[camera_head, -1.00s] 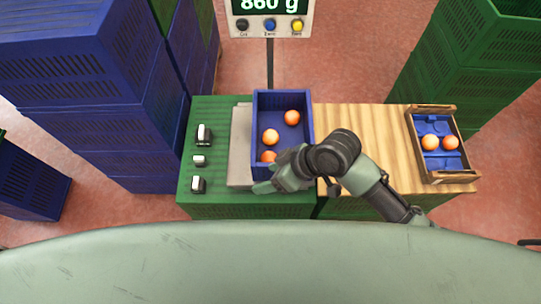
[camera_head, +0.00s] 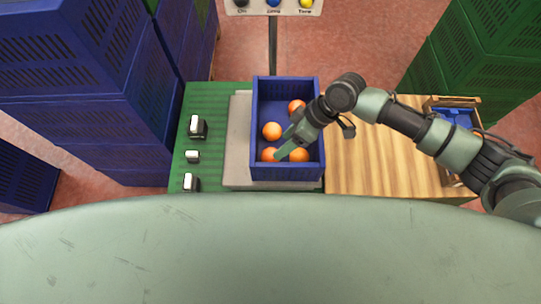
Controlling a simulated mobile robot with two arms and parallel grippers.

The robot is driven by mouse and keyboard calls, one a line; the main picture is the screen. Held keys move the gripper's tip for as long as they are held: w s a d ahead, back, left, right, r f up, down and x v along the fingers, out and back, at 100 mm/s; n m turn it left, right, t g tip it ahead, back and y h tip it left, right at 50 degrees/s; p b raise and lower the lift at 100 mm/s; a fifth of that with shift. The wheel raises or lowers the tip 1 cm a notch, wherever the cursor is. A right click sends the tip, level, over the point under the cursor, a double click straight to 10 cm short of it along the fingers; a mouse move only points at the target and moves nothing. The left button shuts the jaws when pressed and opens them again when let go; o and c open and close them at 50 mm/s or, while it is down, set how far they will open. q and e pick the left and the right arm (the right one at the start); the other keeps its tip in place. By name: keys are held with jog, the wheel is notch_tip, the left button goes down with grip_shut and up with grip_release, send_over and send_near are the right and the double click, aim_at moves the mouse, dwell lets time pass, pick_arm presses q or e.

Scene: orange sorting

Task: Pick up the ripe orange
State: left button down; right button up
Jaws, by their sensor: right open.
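Several oranges lie in the blue crate (camera_head: 254,120): one near the middle left (camera_head: 272,130), one at the back partly behind my arm (camera_head: 296,105), one at the front left (camera_head: 268,154) and one at the front right (camera_head: 300,155). All look similarly orange, so I cannot tell which one the task means. My right gripper (camera_head: 285,145) reaches into or over the crate from the right, fingers pointing down-left, close to the front oranges. It is open and seems to hold nothing. Contact with an orange cannot be told. My left gripper is not in view.
The blue crate stands on a grey scale plate (camera_head: 238,140) over a green crate surface (camera_head: 208,155). A wooden tabletop (camera_head: 375,155) lies to the right. Blue crates (camera_head: 75,125) are stacked left, green ones (camera_head: 480,60) right.

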aim_at(273, 152)
jog(key=x, duration=0.7)
jog(key=shift+d+f+p, duration=0.15)
jog(key=shift+f+p, duration=0.15)
jog(key=shift+p, duration=0.05)
jog(key=shift+c, duration=0.3)
jog(key=c, duration=1.1)
jog(key=shift+w+r, duration=0.1)
jog(key=shift+c, duration=0.2)
jog(key=shift+r, duration=0.1)
